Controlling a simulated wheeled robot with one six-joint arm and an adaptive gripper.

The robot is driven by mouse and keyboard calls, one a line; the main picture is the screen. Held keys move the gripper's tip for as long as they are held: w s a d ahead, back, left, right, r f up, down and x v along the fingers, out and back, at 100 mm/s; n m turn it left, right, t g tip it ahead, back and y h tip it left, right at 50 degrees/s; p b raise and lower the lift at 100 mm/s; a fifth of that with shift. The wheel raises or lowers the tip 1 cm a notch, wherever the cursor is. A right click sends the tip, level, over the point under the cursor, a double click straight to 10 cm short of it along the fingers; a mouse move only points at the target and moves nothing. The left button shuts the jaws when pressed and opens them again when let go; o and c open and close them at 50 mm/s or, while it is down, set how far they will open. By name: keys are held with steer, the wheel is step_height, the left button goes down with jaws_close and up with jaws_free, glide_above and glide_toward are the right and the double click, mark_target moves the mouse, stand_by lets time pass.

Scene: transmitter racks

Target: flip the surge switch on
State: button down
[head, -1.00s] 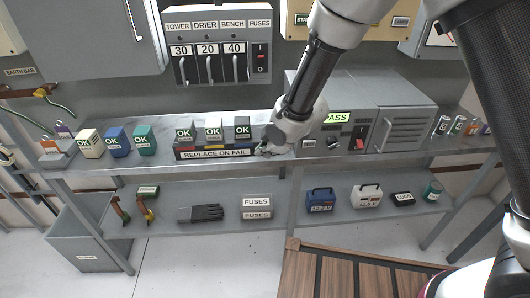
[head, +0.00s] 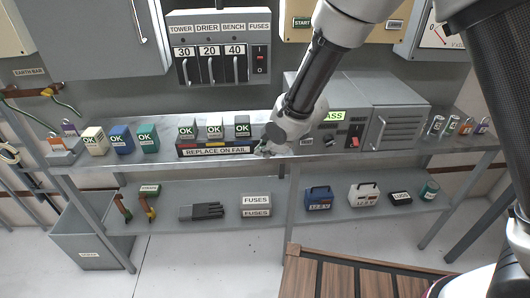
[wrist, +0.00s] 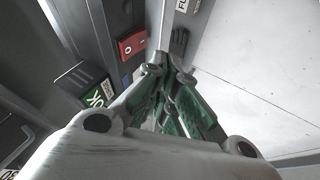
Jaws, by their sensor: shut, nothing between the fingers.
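No label reading "surge" is legible. A red switch marked O (wrist: 132,45) shows in the wrist view, just left of the fingertips and beside an OK module (wrist: 95,95). In the head view, the "REPLACE ON FAIL" block (head: 214,151) holds three OK modules, with red, yellow and blue parts beneath them. My gripper (head: 264,151) is low at the block's right end, and my wrist hides that end. In the wrist view my gripper (wrist: 168,64) has its green-padded fingers shut and empty. I cannot tell whether it touches the switch.
The wall panel (head: 215,75) has three levers and a red switch (head: 261,58). The grey PASS unit (head: 355,110), with a red switch (head: 355,142), stands right of my gripper. Loose OK modules (head: 121,140) stand left on the bench. A lower shelf (head: 285,195) holds fuse boxes and tools.

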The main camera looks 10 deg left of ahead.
steer(key=v, duration=1)
steer(key=shift+s+d, duration=0.15)
steer(key=shift+s, duration=0.25)
